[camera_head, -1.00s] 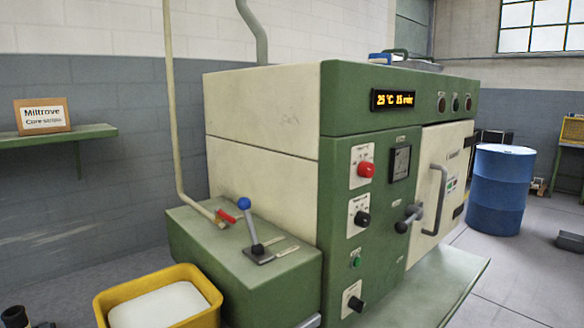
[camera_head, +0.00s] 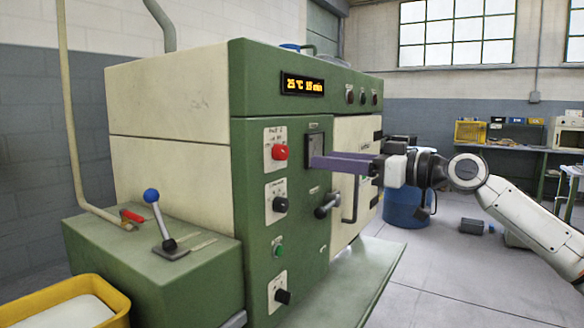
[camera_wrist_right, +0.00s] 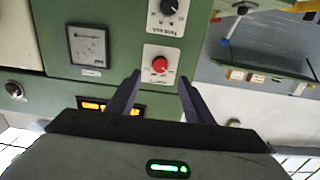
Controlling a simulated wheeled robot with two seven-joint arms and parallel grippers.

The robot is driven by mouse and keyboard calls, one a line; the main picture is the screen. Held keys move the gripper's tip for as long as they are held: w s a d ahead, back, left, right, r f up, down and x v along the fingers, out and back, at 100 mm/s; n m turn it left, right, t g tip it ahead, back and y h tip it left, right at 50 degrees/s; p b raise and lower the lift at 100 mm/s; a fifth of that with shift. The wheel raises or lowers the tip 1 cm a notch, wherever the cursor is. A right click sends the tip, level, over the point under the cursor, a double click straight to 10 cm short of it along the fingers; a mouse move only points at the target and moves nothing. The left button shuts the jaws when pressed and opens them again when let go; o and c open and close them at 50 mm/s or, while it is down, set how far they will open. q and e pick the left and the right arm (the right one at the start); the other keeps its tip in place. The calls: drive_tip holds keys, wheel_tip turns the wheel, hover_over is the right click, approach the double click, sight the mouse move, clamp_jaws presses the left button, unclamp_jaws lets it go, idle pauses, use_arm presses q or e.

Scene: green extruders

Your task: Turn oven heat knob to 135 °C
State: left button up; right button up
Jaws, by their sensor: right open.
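The green and cream oven (camera_head: 175,100) fills the middle of the head view. Its display (camera_head: 303,85) seems to read 25 °C and 15 min. Below it are a red knob (camera_head: 280,152), a black knob (camera_head: 280,204) and a lower black knob (camera_head: 282,296); their labels are too small to read. My right gripper (camera_head: 316,161) is in front of the panel, partly hiding the square gauge (camera_head: 315,148). In the wrist view, turned upside down, the open, empty jaws (camera_wrist_right: 160,80) point toward the red knob (camera_wrist_right: 160,65). My left gripper is not in view.
The oven door handle (camera_head: 355,198) and a black-ended lever (camera_head: 328,205) stick out near the right gripper. A blue-knobbed lever (camera_head: 158,215) and a yellow bin (camera_head: 108,295) are at left. A blue barrel (camera_head: 407,208) stands behind the arm.

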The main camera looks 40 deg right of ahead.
sight(285, 154)
drive_tip(key=p+x, duration=0.2)
drive_tip(key=x, duration=0.1)
drive_tip(key=p+x, duration=0.5)
drive_tip(key=x, duration=0.1)
drive_tip(key=shift+w+a+r+p, duration=0.1)
drive_tip(key=shift+w+r+p, duration=0.05)
drive_tip(key=shift+r+p, duration=0.25)
drive_tip(key=shift+w+a+f, duration=0.2)
drive_tip(key=shift+w+f, duration=0.05)
drive_tip(key=shift+w, duration=0.2)
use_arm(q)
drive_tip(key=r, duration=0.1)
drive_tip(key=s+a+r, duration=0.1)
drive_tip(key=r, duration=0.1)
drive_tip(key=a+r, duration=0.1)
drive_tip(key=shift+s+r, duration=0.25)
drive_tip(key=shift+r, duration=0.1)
use_arm(e)
drive_tip(key=c, duration=1)
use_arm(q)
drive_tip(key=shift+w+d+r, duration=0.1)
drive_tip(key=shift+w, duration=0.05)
use_arm(e)
drive_tip(key=shift+c, duration=0.2)
